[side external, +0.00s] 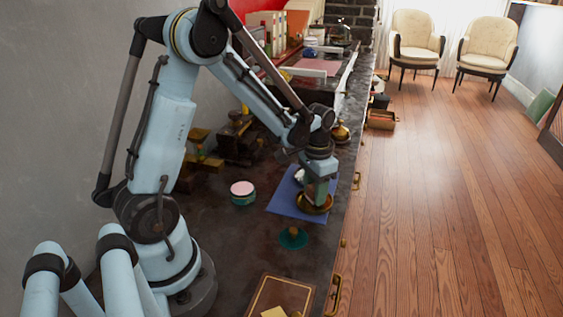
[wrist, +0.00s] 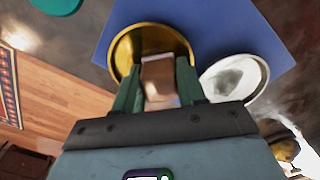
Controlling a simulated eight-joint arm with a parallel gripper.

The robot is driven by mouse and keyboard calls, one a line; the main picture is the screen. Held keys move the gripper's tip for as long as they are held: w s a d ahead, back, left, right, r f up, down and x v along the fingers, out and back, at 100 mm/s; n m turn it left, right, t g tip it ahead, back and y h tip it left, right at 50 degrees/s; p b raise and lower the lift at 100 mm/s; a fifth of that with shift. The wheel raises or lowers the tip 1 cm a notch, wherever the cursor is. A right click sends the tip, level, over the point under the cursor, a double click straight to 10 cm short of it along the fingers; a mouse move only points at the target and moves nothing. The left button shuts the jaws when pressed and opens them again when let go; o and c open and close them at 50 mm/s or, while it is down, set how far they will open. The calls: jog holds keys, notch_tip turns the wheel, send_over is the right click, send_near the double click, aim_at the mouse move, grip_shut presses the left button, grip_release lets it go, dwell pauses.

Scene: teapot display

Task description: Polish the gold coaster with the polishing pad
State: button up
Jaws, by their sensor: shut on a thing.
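The gold coaster (side external: 314,208) is a round, rimmed, shiny disc on a blue mat (side external: 279,205) near the counter's front edge. It also shows in the wrist view (wrist: 122,48), at top centre. My gripper (side external: 317,190) points down over the coaster. In the wrist view my gripper (wrist: 158,82) has its green fingers on either side of a pale brown block, the polishing pad (wrist: 159,76), and is shut on it. The pad overlaps the coaster's near part in that view. I cannot tell whether the pad touches the coaster.
A silvery white dish (wrist: 250,76) sits beside the coaster on the mat. A teal round object (side external: 293,238), a pink-topped tin (side external: 243,190) and a brown gold-edged panel (side external: 283,296) lie nearby. A brassy pot (side external: 340,133) stands behind. Bare counter lies left of the mat.

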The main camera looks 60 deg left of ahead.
jog(key=shift+s+f, duration=0.1)
jog(key=shift+s, duration=0.75)
jog(key=shift+d, duration=0.85)
jog(key=shift+w, duration=0.9)
jog(key=shift+r, duration=3.05)
jog(key=shift+r, duration=1.5)
jog(key=shift+a, duration=0.1)
